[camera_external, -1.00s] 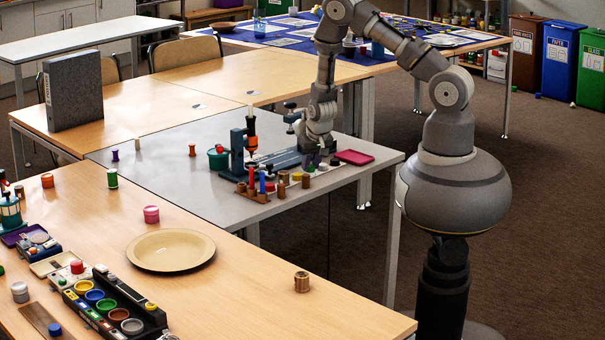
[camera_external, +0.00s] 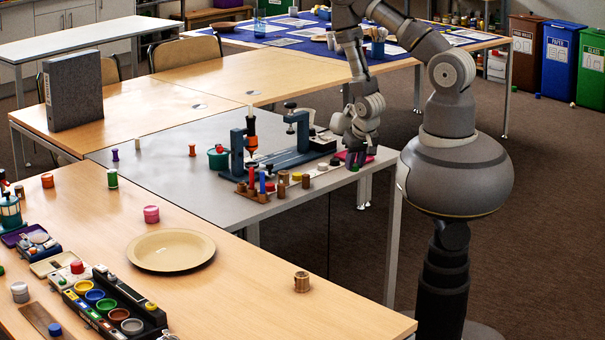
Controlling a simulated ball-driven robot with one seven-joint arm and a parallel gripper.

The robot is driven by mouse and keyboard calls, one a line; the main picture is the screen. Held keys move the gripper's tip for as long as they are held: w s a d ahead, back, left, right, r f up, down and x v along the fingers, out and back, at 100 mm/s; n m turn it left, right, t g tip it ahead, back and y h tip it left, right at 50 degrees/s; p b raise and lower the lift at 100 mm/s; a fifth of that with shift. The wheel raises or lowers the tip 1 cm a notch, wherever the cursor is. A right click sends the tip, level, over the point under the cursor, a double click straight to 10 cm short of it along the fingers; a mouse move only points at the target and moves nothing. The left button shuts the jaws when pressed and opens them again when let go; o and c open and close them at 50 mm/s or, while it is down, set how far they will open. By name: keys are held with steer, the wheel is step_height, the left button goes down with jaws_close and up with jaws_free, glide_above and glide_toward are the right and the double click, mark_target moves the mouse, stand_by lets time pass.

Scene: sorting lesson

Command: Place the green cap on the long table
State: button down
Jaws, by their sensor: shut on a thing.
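My gripper (camera_external: 356,160) points down at the right end of the grey table (camera_external: 185,188), over the pink tray (camera_external: 369,158). It is shut on a small green thing, which looks like the green cap (camera_external: 354,168); the fingers hide most of it. I cannot tell whether the cap touches the tray. A long wood-topped table (camera_external: 235,290) fills the front, with a beige plate (camera_external: 171,250) on it. Which table is called the long table is not marked.
A blue clamp device (camera_external: 290,155) and a wooden block with coloured pegs (camera_external: 262,190) stand left of my gripper. A brown spool (camera_external: 301,282) stands on the front table. That table is bare between the plate and the spool.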

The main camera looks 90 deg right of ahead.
steer(key=w+a+f+n+t+y+b, duration=0.15)
steer(key=w+a+n, duration=0.55)
steer(key=w+a, duration=0.85)
steer(key=a+r+n+t+y+b, duration=0.2)
steer(key=a+n, duration=0.6)
steer(key=a, duration=2.1)
steer(key=y+b, duration=0.1)
steer(key=b, duration=0.3)
glide_above(237, 277)
steer(key=s, duration=0.1)
steer(key=shift+s+f+g, duration=0.2)
steer(key=shift+f+g, duration=0.25)
steer(key=shift+f, duration=0.65)
steer(key=shift+d+f+b, duration=0.1)
steer(key=shift+f+b, duration=0.55)
steer(key=shift+f, duration=1)
